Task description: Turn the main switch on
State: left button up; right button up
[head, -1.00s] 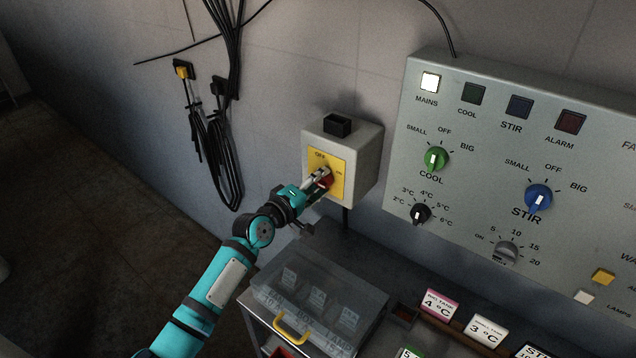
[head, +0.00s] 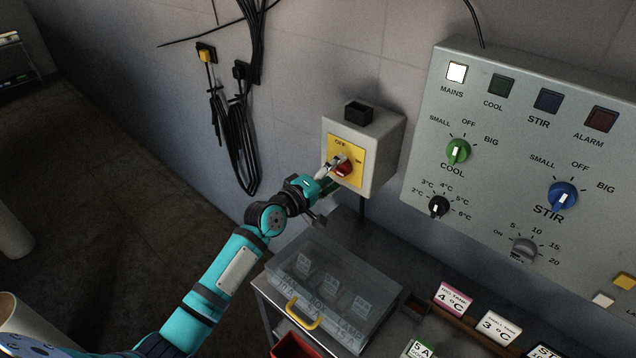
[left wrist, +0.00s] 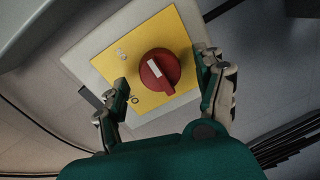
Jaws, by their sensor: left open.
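The main switch is a red knob (head: 344,170) on a yellow plate (head: 353,153), on the front of a grey wall box. In the left wrist view the knob (left wrist: 160,73) shows whole, with a white pointer mark slanting across it. My left gripper (head: 332,172) is at the plate in the head view, partly covering the knob's left side. In the left wrist view its open fingers (left wrist: 163,88) stand on either side of the knob, with visible gaps. My right gripper is in neither view.
The control panel (head: 500,190) right of the box has a lit white MAINS lamp (head: 457,72); the COOL, STIR and ALARM lamps are dark. Below stands a clear case (head: 335,275) with a yellow handle. Black cables (head: 240,150) hang on the wall to the left.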

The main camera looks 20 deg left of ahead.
pick_arm(q)
jog(key=v, duration=1)
jog(key=shift+s, duration=0.25)
